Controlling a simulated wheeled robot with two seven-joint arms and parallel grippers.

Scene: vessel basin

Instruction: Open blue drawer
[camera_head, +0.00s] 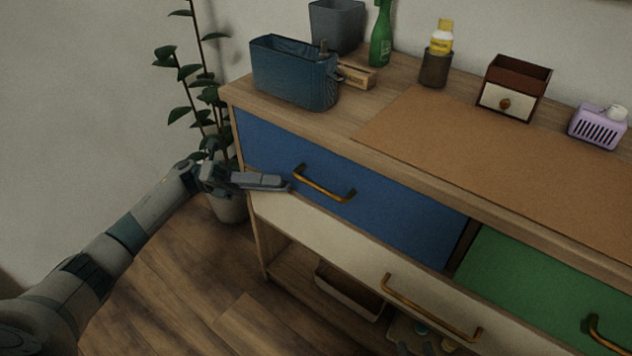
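The blue drawer (385,222) is at the left of the cabinet's upper row, and its front looks flush with the cabinet. Its brass bar handle (323,187) is near the middle of the picture. My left gripper (286,187) is in front of the drawer's lower left part, with its fingertips just left of the handle and not around it. Its fingers lie close together from this angle, so I cannot tell whether they are open. Dark shapes at the bottom edge may be my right gripper (428,349), but they are cut off and unclear.
A cream drawer (350,255) with a brass handle lies below, and a green drawer (530,285) to the right. A blue basket (290,75), a bottle, a small wooden box and a lilac item stand on top. A potted plant (228,205) stands at the cabinet's left.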

